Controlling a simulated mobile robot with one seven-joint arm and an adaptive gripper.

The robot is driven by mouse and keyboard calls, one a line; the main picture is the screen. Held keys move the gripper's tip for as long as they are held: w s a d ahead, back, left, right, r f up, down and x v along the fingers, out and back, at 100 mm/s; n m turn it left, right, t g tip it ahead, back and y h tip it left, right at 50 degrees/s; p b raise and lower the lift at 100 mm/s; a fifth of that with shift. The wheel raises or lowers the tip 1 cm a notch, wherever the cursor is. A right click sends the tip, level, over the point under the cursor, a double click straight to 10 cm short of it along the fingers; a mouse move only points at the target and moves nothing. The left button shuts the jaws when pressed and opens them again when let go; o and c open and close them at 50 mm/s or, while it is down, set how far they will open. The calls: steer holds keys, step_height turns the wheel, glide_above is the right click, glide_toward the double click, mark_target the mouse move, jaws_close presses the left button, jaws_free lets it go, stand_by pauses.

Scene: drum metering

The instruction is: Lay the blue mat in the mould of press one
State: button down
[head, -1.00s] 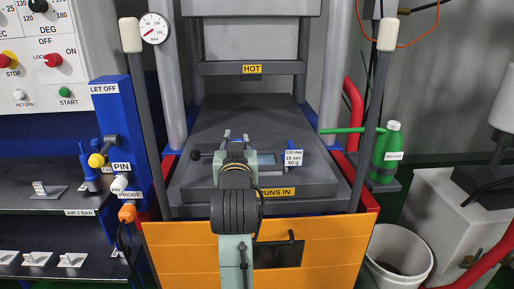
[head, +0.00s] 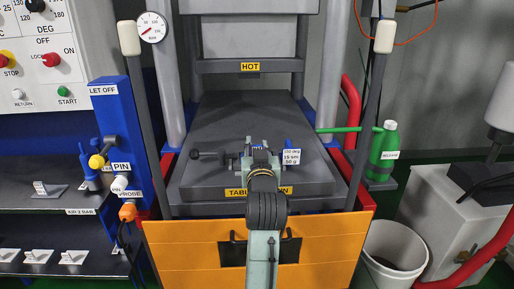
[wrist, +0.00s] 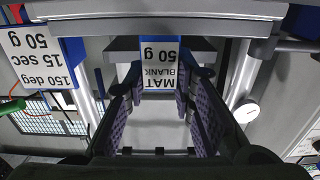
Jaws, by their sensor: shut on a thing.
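My gripper (head: 259,153) is over the table of press one, in front of the HOT plate. In the head view only a bit of blue (head: 258,147) shows at the fingers. The mould is mostly hidden behind my gripper; a dark knobbed handle (head: 207,155) sticks out to the left. I cannot tell whether the mat touches the mould.
The press table (head: 225,122) is bare behind my gripper. A "150 deg 15 sec 50 g" card (head: 291,157) stands just right of it. Grey posts flank the table. A green bottle (head: 386,148) with a green spout is at the right, above a white bin (head: 393,250).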

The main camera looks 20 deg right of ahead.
steer(key=shift+f, duration=0.2)
steer(key=c, duration=1.4)
jaws_free()
steer(key=shift+o, duration=0.2)
steer(key=shift+r, duration=0.15)
steer(key=shift+r, duration=0.15)
steer(key=b+v, duration=0.6)
steer(key=v, duration=0.3)
steer(key=shift+s+f, duration=0.25)
steer(key=shift+f, duration=0.15)
